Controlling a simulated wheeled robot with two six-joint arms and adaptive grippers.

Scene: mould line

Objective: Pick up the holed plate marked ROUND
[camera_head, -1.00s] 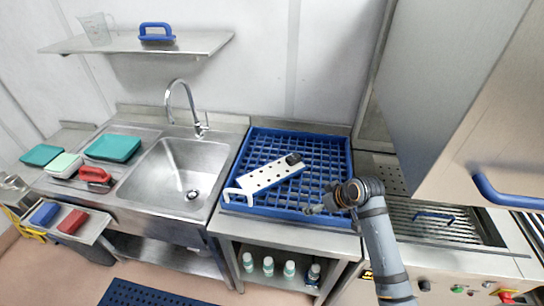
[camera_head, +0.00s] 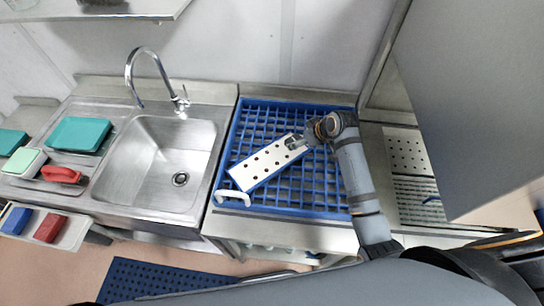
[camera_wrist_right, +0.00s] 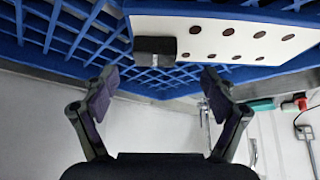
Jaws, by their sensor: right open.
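A white holed plate (camera_head: 266,163) lies slantwise on the blue grid rack (camera_head: 300,213) in the head view. It also shows in the right wrist view (camera_wrist_right: 225,42), with a black block (camera_wrist_right: 154,50) at its near end. No ROUND mark is legible. My right gripper (camera_head: 302,141) is at the plate's upper right end, partly covering the black block in the head view. In the right wrist view this gripper (camera_wrist_right: 157,88) is open, with its two fingers spread apart. The block lies roughly between their lines, with no visible contact. My left gripper is not in view.
A white loop handle (camera_head: 232,197) is at the rack's front left corner. The steel sink (camera_head: 160,165) with its tap (camera_head: 150,70) is left of the rack. A grey cabinet (camera_head: 470,110) stands close on the right. The rack's right part is mostly bare.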

